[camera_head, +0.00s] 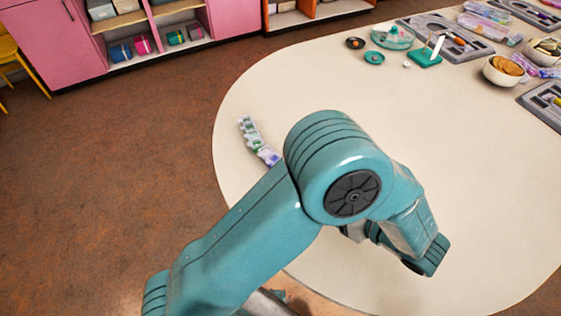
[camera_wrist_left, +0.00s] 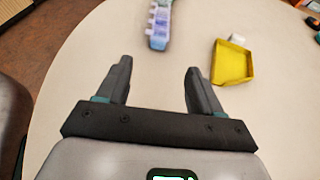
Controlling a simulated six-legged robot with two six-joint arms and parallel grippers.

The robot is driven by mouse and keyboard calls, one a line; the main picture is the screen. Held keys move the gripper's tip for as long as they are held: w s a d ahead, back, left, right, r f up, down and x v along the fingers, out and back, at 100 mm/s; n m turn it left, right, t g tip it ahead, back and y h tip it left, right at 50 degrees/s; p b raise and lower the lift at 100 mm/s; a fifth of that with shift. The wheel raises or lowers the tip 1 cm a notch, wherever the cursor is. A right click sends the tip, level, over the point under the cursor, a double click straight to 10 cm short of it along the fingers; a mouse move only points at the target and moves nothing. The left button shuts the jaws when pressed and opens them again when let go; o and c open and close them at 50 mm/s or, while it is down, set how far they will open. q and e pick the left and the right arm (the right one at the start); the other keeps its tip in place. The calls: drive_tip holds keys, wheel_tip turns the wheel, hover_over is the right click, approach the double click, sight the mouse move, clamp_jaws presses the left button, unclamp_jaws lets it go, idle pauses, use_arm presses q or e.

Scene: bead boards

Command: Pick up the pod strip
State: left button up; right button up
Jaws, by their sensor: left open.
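The pod strip (camera_head: 250,132) is a narrow row of pale, clear pods with green and purple contents. It lies on the table near its left edge, and my left arm hides its near end in the head view. In the left wrist view the pod strip (camera_wrist_left: 159,25) is at the top, beyond the fingertips and roughly in line with the gap between them. My left gripper (camera_wrist_left: 158,75) is open and empty, apart from the strip. My arm mostly hides this gripper in the head view. My right gripper is not in view.
A shallow yellow tray (camera_wrist_left: 233,64) stands right of the strip, with a small white piece (camera_wrist_left: 237,39) behind it. Teal dishes (camera_head: 392,37), a bowl of orange pieces (camera_head: 505,70) and grey trays (camera_head: 449,40) stand at the far right. The table's middle is clear.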

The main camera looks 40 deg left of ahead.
use_arm(q)
drive_tip(key=x, duration=0.7)
drive_tip(key=shift+s+a+f, duration=0.1)
drive_tip(key=shift+a+f, duration=0.1)
drive_tip(key=shift+a, duration=0.2)
drive_tip(key=x, duration=0.5)
drive_tip(key=shift+a+f, duration=0.2)
drive_tip(key=shift+f, duration=0.05)
